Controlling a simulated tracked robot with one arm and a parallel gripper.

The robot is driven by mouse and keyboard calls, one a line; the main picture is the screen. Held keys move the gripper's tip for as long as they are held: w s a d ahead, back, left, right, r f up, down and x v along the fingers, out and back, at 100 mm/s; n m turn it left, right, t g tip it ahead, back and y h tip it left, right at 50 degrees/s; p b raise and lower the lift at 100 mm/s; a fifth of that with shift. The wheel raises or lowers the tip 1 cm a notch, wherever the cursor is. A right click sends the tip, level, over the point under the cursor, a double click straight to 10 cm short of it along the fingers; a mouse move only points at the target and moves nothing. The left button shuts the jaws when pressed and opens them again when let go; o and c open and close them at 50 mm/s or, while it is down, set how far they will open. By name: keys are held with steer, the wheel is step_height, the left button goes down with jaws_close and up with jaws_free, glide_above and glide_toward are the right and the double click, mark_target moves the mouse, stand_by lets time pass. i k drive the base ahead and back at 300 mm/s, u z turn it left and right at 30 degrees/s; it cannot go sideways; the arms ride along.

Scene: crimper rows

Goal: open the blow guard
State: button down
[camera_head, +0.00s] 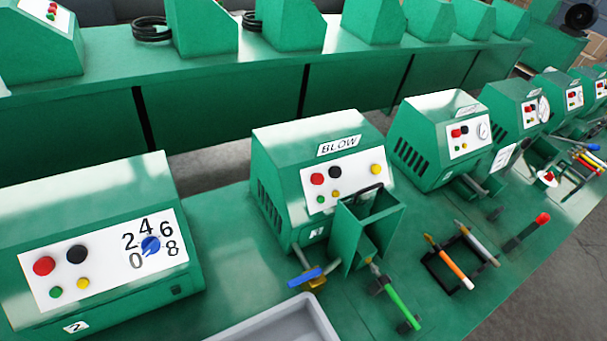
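The blow machine (318,150) is a green box with a "BLOW" label and a white panel of red, black, yellow and green buttons. It stands near the middle of the bench. The blow guard (347,238) is a green, box-like sheet cover at the front right of this machine, with a dark bar (368,189) by its top edge. Its top looks hollow. I cannot tell how it is hinged or whether it is shut. My gripper is not in view.
A blue-handled valve (305,277) and a green-handled tool (403,310) sit close to the guard. A grey tray (275,325) lies at the front edge. A dial machine (95,250) stands left, and a rack (435,270) with an orange tool stands right.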

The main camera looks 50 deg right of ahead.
mark_target(387, 211)
steer(key=u, duration=0.3)
steer(key=k, duration=1.7)
steer(key=z, duration=1.05)
steer(key=i, duration=1.7)
